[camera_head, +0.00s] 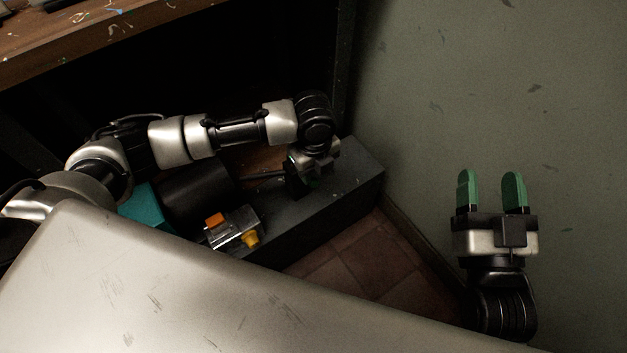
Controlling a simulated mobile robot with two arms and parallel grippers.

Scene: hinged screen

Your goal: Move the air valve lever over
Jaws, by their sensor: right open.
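A small silver block (238,228) with an orange part (214,220) and a yellow part (251,239) sits on the dark ledge at lower centre-left; it looks like the valve. I cannot tell for sure which part is its lever. My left gripper (314,178) points down above the ledge, to the right of and beyond the block, apart from it. Its fingers are mostly hidden by the wrist and shadow. My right gripper (491,190) is open and empty, its green fingers pointing up in the picture, in front of the grey-green wall.
The dark ledge (345,190) runs along the floor below a wooden shelf (95,38). A black cylinder (195,188) and a teal box (146,208) stand left of the block. The wall (520,90) bounds the right. Tiled floor (360,255) is clear.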

